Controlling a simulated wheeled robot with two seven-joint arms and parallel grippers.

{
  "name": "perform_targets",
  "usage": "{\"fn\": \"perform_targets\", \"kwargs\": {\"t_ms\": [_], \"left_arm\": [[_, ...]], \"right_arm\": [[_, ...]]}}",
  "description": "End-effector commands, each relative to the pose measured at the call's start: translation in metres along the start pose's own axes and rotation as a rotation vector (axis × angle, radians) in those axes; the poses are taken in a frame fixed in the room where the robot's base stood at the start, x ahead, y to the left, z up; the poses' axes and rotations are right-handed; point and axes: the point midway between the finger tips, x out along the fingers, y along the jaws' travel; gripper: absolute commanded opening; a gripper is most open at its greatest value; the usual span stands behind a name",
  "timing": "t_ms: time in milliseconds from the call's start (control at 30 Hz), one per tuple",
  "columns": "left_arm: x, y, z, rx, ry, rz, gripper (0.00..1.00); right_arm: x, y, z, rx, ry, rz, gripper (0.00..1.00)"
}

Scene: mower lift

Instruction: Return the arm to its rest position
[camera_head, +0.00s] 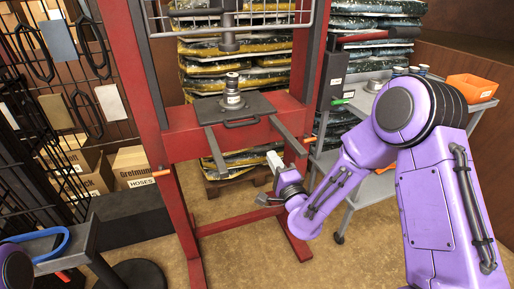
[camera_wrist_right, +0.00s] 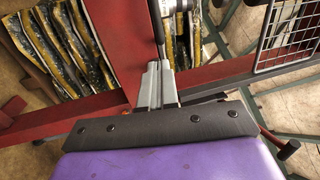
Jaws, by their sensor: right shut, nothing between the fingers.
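My right arm is purple and comes in from the right in the head view. Its gripper (camera_head: 273,160) is in front of the red press frame (camera_head: 185,140), near the right fork of the dark plate. In the right wrist view the two grey fingers (camera_wrist_right: 157,85) are together with nothing between them. A dark plate with a handle (camera_head: 236,107) sits on the frame's crossbeam, and a small metal jack or cylinder (camera_head: 232,88) stands on it. A purple part of mine shows at the lower left edge; my left gripper is not seen.
A grey cart (camera_head: 350,185) with an orange bin (camera_head: 471,87) stands right of the frame, behind my right arm. Stacked bags (camera_head: 205,75) are behind. A black rack (camera_head: 50,60) and cardboard boxes (camera_head: 130,165) are at left. A wire guard (camera_head: 180,33) hangs above the plate.

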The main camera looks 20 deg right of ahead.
Motion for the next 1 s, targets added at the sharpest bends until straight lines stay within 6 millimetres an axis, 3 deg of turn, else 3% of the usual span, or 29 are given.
{"fn": "perform_targets", "kwargs": {"t_ms": [167,267,367,400,467,500,600,700,800,900,1000], "left_arm": [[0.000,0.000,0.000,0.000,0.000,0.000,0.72],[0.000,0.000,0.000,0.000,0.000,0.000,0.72],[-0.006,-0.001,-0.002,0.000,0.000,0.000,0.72],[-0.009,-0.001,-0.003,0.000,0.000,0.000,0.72],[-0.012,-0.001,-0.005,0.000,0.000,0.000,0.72],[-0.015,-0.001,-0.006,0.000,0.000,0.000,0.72],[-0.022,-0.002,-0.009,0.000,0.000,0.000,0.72],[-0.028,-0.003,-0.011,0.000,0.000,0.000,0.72],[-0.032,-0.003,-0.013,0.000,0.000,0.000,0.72],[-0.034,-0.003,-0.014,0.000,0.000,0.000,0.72],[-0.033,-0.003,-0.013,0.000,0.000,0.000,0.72]], "right_arm": [[-0.001,0.000,0.000,-0.028,-0.002,0.003,0.00],[-0.009,0.023,-0.001,-0.255,-0.006,0.121,0.00],[-0.056,0.089,-0.006,-0.570,-0.060,0.423,0.00],[-0.082,0.115,-0.009,-0.665,-0.099,0.544,0.00],[-0.126,0.150,-0.013,-0.785,-0.171,0.717,0.00],[-0.158,0.169,-0.016,-0.853,-0.226,0.827,0.00],[-0.240,0.203,-0.026,-0.976,-0.363,1.080,0.00],[-0.314,0.218,-0.035,-1.035,-0.470,1.278,0.00],[-0.366,0.221,-0.040,-1.053,-0.533,1.392,0.00],[-0.390,0.224,-0.040,-1.059,-0.577,1.435,0.00],[-0.396,0.226,-0.041,-1.057,-0.583,1.446,0.00]]}}
